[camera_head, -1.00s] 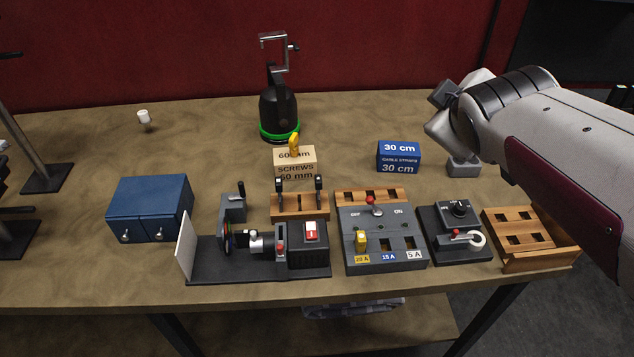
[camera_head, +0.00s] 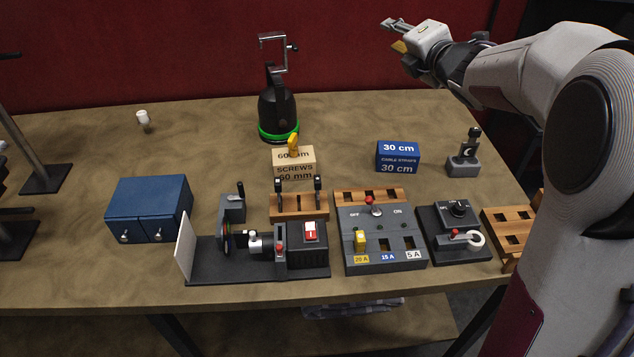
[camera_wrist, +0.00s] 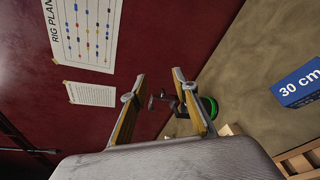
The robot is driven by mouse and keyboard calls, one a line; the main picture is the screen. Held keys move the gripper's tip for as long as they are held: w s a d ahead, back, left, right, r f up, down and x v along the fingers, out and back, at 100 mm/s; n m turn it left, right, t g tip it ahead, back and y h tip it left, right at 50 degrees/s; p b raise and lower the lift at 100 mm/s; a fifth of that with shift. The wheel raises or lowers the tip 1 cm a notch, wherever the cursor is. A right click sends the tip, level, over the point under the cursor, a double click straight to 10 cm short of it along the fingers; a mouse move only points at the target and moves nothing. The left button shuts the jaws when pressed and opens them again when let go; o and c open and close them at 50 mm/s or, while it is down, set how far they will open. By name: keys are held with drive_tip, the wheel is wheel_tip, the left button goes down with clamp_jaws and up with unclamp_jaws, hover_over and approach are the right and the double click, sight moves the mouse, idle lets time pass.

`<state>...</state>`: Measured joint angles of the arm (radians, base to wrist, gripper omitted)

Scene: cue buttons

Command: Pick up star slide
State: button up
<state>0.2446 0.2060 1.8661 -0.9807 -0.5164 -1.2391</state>
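I cannot make out a star on any piece. A small dark upright piece with a pale crescent mark (camera_head: 469,150) stands on a grey block at the right. Two dark upright pieces stand in a wooden rack (camera_head: 300,207) behind the projector-like bench device; their faces are too small to read. My gripper (camera_head: 394,36) is raised at the back right, high above the table and apart from all these pieces. In the wrist view my gripper (camera_wrist: 159,78) has its two fingers spread, with nothing held between them.
A black stand with a green ring (camera_head: 279,115) rises at the back. A blue box (camera_head: 398,157), a screws box (camera_head: 294,162), a blue cabinet (camera_head: 150,208), a switch panel (camera_head: 382,235) and a dial unit (camera_head: 455,232) stand on the table. The left back tabletop is mostly clear.

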drive_tip(key=w+a+f+n+g+y, duration=0.1)
drive_tip(key=a+f+n+g+y, duration=0.2)
drive_tip(key=f+n+y, duration=0.35)
drive_tip(key=w+a+f+n+g+y, duration=0.2)
drive_tip(key=f+n+y, duration=0.1)
drive_tip(key=f+n, duration=0.5)
drive_tip(key=s+f+n+g+y, duration=0.1)
drive_tip(key=s+f+n+g, duration=0.2)
drive_tip(key=s+f+n, duration=0.1)
drive_tip(key=s+d+f+n+g+y, duration=0.1)
drive_tip(key=s+f+n+g+y, duration=0.1)
drive_tip(key=s+f+n+g, duration=0.2)
drive_tip(key=s+d+f+n+g+y, duration=0.1)
drive_tip(key=s+f+n+g+y, duration=0.1)
drive_tip(key=s+f+n, duration=0.3)
drive_tip(key=shift+s+d+f+n+g+y, duration=0.1)
drive_tip(key=shift+s+f+n+g+y, duration=0.2)
drive_tip(key=shift+s+f+g, duration=0.55)
drive_tip(key=shift+r, duration=0.1)
approach(317, 194)
drive_tip(key=shift+w+a+r, duration=0.35)
drive_tip(key=shift+a+r, duration=0.1)
drive_tip(key=shift+a, duration=0.15)
drive_tip(key=shift+w+a+r, duration=0.35)
drive_tip(key=shift+a+r, duration=0.15)
drive_tip(key=shift+a, duration=0.1)
drive_tip(key=shift+a, duration=0.1)
